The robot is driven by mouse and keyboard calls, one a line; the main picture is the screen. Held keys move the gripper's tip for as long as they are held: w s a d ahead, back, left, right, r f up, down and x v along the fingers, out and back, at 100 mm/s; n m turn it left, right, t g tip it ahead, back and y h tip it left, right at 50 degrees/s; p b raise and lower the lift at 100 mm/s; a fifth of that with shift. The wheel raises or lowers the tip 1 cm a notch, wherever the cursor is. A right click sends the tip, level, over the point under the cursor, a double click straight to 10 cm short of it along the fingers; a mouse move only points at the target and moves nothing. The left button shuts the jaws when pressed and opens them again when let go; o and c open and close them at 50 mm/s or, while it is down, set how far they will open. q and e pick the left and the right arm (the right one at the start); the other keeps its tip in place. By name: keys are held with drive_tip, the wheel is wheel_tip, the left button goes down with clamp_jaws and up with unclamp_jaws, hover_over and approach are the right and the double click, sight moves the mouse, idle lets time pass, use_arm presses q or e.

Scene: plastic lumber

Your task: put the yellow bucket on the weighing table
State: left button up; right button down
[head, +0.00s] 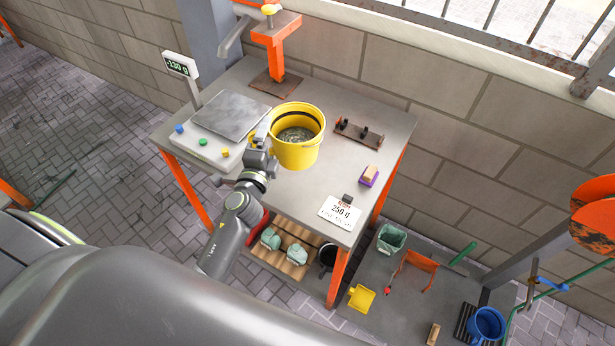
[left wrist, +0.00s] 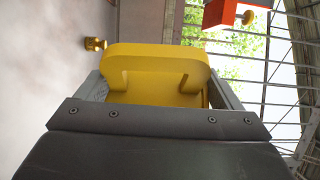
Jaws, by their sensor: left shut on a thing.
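The yellow bucket (head: 297,151) stands upright on the grey table, or just above it; I cannot tell which. Grey-green material shows inside it. My left gripper (head: 263,130) is shut on the bucket's left side near the rim. In the left wrist view a yellow part of the bucket (left wrist: 160,62) fills the space between the fingers. The weighing table's scale has a grey plate (head: 232,114) to the left of the bucket and a display (head: 180,64) reading about -130 g. My right gripper does not show.
An orange tap-like stand (head: 276,45) is at the back of the table (head: 335,110). A lower shelf holds green items. A blue mug (head: 486,325) sits lower right.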

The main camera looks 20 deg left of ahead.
use_arm(q)
drive_tip(key=shift+f+b, duration=3.95)
drive_tip(key=shift+f, duration=0.95)
drive_tip(key=shift+f, duration=0.15)
drive_tip(key=o, duration=1)
drive_tip(key=shift+o, duration=0.2)
